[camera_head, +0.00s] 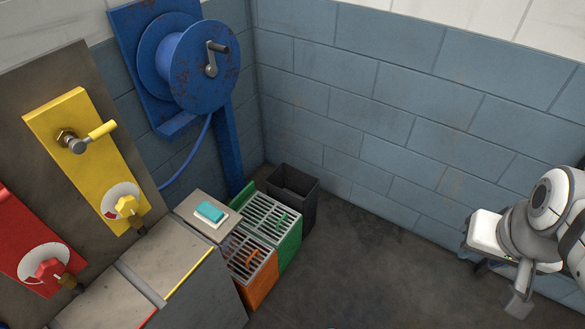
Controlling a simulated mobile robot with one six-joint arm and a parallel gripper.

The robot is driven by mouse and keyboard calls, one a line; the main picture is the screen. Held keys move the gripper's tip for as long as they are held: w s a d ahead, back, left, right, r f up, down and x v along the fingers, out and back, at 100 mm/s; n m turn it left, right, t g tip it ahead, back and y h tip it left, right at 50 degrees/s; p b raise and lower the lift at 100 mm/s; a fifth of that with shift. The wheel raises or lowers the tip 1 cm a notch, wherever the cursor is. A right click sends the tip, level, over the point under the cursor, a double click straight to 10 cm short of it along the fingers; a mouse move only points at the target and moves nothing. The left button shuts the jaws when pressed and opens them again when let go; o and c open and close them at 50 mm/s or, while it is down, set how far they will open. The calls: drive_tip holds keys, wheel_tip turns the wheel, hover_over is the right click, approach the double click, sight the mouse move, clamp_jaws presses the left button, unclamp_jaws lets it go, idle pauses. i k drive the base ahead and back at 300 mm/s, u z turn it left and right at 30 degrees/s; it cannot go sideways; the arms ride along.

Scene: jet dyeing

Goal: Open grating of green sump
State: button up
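The green sump (291,251) is a green box on the floor near the wall corner. Its grey slatted grating (262,214) lies flat across the top, closed. A small green handle (283,221) stands up on the grating's right part. My arm shows at the right edge, well apart from the sump. A grey part at its low end (518,302) may be my gripper; its fingers cannot be made out. I see nothing held there.
An orange sump (263,287) with its own grating stands directly in front of the green one. A dark open bin (295,204) stands behind it. A blue hose reel (196,66) hangs above left. Floor right of the sumps is clear.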

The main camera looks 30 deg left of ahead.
sight(255, 230)
drive_tip(key=u, duration=0.4)
drive_tip(key=i, duration=0.7)
drive_tip(key=u, duration=0.5)
drive_tip(key=k, duration=0.75)
drive_tip(key=u, duration=0.2)
drive_tip(key=i, duration=0.75)
drive_tip(key=z, duration=0.1)
